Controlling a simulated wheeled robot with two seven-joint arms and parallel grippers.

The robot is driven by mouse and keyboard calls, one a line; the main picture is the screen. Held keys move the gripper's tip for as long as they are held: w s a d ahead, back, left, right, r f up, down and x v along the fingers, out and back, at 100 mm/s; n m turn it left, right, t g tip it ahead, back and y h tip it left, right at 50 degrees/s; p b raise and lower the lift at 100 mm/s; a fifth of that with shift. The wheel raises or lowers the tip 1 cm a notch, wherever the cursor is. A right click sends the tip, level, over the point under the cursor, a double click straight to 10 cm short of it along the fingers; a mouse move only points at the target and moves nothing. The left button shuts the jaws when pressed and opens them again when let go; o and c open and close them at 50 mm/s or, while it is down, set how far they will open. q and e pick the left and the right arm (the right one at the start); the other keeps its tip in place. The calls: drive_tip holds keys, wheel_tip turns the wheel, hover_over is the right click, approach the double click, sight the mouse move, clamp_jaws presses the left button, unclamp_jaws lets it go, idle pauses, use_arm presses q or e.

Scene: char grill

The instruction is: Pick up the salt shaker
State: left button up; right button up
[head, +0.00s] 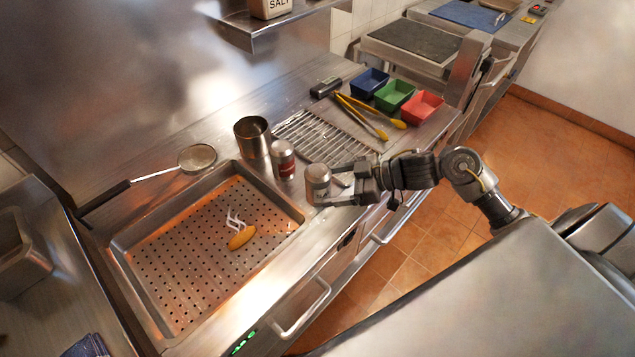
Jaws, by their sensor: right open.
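Two small shakers with metal tops stand on the steel counter, right of the perforated pan. One shaker (283,160) has a reddish band. The other, a greyish shaker (317,179), is nearer the counter's front edge. I cannot read a label on either, so which one holds salt is unclear. My right gripper (328,186) comes in from the right. Its fingers are open and spread on either side of the greyish shaker, which is at the fingertips. Whether a finger touches it is hard to tell. My left gripper is out of view.
A metal canister (252,137) stands behind the shakers. A grill grate (312,135), yellow-tipped tongs (362,117) and blue, green and red bins (394,97) lie beyond. The perforated pan (160,259) is at left. A container marked SALT (271,8) is on a shelf.

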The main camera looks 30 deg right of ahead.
sight(318, 188)
drive_tip(key=shift+w+a+f+p, duration=0.15)
drive_tip(key=shift+w+a+p, duration=0.1)
drive_tip(key=shift+a+p, duration=0.05)
drive_tip(key=p+x, duration=0.1)
drive_tip(key=x, duration=0.3)
drive_tip(key=shift+w+f, duration=0.15)
drive_tip(key=shift+f, duration=0.05)
drive_tip(key=shift+d, duration=0.1)
drive_tip(key=shift+c, duration=0.2)
drive_tip(key=c, duration=1.2)
